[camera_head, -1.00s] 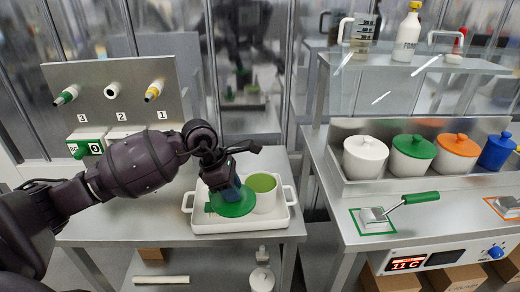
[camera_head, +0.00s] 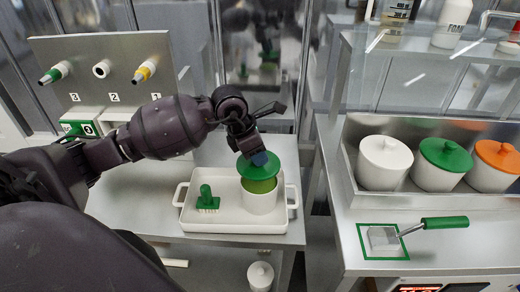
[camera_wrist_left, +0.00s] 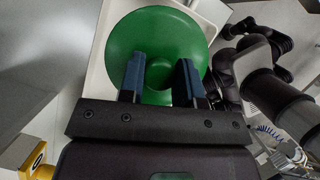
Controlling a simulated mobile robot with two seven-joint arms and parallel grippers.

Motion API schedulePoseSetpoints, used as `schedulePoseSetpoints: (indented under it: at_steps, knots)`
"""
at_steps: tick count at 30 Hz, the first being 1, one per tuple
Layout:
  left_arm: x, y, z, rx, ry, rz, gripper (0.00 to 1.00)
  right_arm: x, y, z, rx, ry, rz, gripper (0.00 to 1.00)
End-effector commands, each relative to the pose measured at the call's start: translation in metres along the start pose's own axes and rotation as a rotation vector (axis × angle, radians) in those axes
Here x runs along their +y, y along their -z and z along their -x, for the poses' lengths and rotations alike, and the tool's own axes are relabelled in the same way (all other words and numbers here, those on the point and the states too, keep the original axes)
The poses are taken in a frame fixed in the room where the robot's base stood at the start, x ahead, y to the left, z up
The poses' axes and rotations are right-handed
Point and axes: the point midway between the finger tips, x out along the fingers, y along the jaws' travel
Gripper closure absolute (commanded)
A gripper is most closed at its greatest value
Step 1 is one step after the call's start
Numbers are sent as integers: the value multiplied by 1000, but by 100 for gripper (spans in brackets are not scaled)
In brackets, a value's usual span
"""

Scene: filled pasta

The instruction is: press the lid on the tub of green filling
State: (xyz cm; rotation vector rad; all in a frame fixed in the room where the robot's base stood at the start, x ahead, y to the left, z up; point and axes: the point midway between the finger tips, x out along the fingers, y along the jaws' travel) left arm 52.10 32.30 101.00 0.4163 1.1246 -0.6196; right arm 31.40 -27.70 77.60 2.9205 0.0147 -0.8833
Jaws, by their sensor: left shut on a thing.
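The green lid (camera_head: 260,168) is held by my left gripper (camera_head: 254,153), which is shut on its knob. The lid is over the white tub of green filling (camera_head: 263,203), slightly tilted. A strip of the green filling (camera_head: 262,186) shows beneath the lid's near edge, so the lid is not flush there. In the left wrist view the lid (camera_wrist_left: 150,35) spreads beyond my two fingers and hides the tub. My right gripper is not in view.
The tub stands in a white handled tray (camera_head: 225,226) beside a green-handled brush (camera_head: 207,200). A back panel with nozzles (camera_head: 102,69) stands at left. White lidded pots (camera_head: 384,163) and a green-handled tool (camera_head: 430,226) are on the right bench.

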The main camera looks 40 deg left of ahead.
Motion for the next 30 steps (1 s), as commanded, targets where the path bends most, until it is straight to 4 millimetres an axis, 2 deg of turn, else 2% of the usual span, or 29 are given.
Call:
schedulePoseSetpoints:
  at_steps: [6,18,30]
  knots:
    - [0,7,-18,2,3,1,91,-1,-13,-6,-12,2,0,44]
    - [0,19,-46,2,2,0,91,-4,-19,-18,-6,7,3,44]
    - [0,21,-51,0,0,0,91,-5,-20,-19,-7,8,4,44]
